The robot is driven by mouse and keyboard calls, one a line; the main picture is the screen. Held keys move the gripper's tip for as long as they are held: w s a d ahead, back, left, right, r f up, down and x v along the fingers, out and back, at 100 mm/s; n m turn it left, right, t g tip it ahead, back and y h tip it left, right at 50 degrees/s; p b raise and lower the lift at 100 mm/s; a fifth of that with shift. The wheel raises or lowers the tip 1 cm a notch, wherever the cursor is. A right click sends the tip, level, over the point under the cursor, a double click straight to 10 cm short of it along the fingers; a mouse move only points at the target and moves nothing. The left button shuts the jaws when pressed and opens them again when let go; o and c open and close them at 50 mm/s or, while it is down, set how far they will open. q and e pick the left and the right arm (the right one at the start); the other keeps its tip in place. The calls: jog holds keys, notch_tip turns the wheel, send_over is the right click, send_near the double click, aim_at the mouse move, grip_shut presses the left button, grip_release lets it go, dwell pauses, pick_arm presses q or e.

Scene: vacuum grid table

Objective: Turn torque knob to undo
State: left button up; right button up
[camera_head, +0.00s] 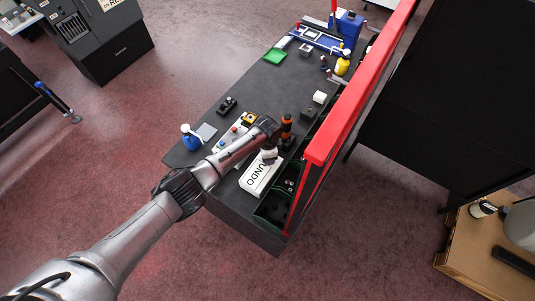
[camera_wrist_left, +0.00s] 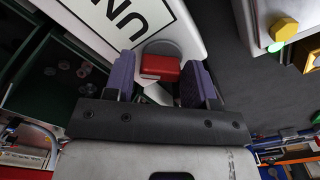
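The torque knob (camera_wrist_left: 160,67) shows in the left wrist view as a red grip on a grey round base, set at the edge of a white panel (camera_wrist_left: 165,28) with large black letters. The same white panel, marked UNDO, shows in the head view (camera_head: 259,178). My left gripper (camera_wrist_left: 161,75) is open, with its purple fingers on either side of the red knob. The right finger looks very close to it; I cannot tell if it touches. In the head view the knob is hidden by my left wrist. My right gripper is not in view.
A dark green bin (camera_head: 271,210) stands right of the panel, beside a red rail (camera_head: 360,85). A blue bottle (camera_head: 191,141) and a white control box with buttons (camera_head: 228,138) are left of my arm. An orange-black tool (camera_head: 286,127) stands close behind my wrist.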

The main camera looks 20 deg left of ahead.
pick_arm(q)
jog(key=shift+o, duration=1.2)
notch_tip(320, 180, up, 14)
jog(key=shift+f+p, duration=0.1)
jog(key=shift+p, duration=0.2)
